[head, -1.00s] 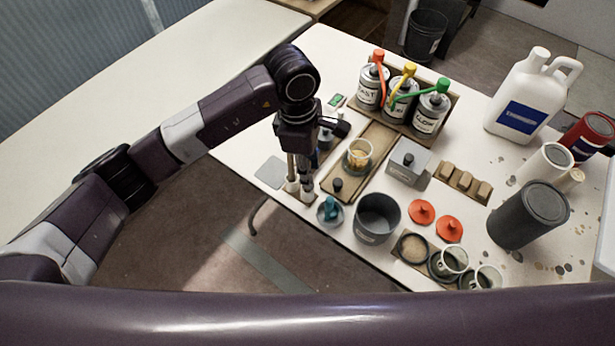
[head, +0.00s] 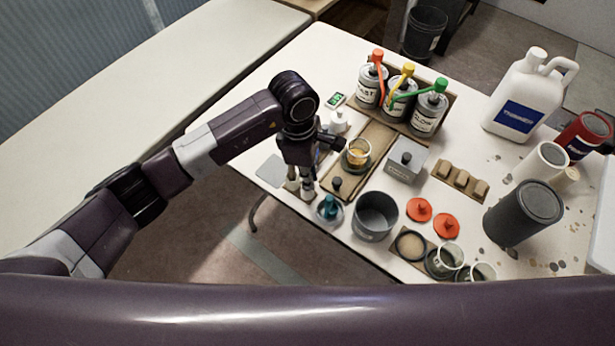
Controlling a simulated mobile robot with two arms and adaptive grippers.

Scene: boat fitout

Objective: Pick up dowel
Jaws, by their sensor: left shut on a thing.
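My left gripper (head: 300,183) points down at the front left edge of the white table. It is shut on a thin pale dowel (head: 292,174), which stands about upright and is partly hidden by the fingers and wrist. Small pale holders or cups show around the fingertips, where the dowel's lower end is hard to make out. My right gripper is not in view.
A teal-topped piece in a clear dish (head: 328,208) is close right of the gripper, with a dark grey pot (head: 375,216) beyond. A wooden tray (head: 376,139) holds a cup of amber contents (head: 358,154). Pump cans (head: 400,98) stand behind. A grey pad (head: 271,171) lies left.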

